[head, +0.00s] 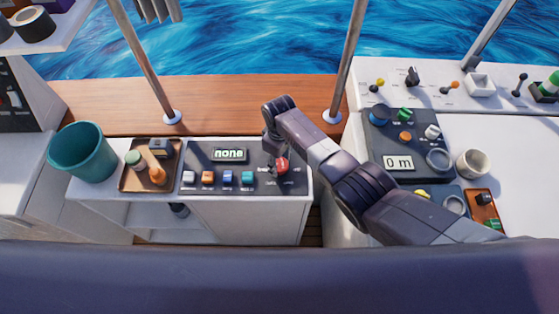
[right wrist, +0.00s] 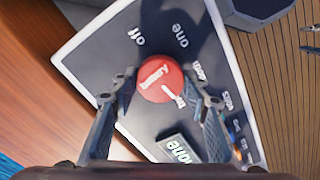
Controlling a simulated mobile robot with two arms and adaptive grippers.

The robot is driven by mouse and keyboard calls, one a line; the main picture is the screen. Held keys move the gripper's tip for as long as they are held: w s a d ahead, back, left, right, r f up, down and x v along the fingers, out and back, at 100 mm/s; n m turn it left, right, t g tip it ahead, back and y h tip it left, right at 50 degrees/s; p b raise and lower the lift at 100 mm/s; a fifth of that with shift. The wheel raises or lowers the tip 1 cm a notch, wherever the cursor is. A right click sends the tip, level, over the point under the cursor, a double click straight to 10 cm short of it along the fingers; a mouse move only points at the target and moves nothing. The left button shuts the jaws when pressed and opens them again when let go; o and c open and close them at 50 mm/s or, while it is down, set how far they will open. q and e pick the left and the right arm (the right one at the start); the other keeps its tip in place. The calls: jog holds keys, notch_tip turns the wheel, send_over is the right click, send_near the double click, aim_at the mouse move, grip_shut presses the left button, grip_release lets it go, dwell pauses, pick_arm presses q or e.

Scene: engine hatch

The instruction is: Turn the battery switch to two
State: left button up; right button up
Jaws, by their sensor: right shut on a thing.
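The battery switch is a round red knob (right wrist: 160,80) on the dark panel (right wrist: 100,58). In the right wrist view the labels off, one and both stand around it, with another label partly hidden by my finger. White marks show on the knob, but I cannot tell its setting for sure. In the head view the red switch (head: 282,165) shows at the panel's right end, beneath my right gripper (head: 273,153). My right gripper (right wrist: 161,88) is shut on the knob, one finger on each side. The display (head: 229,155) reads "none". My left gripper is not in view.
Several coloured buttons (head: 208,178) line the panel's front. A brown tray (head: 132,182) with small items and a teal bucket (head: 82,153) stand to the left. A console with a "0 m" display (head: 398,163) and a white cup (head: 473,163) are to the right.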

aim_at(279, 164)
jog(key=shift+w+r+m, duration=0.1)
jog(key=shift+r+m, duration=0.05)
jog(key=shift+m, duration=0.85)
jog(key=o, duration=1.2)
jog(key=shift+c, duration=0.2)
notch_tip(279, 164, up, 12)
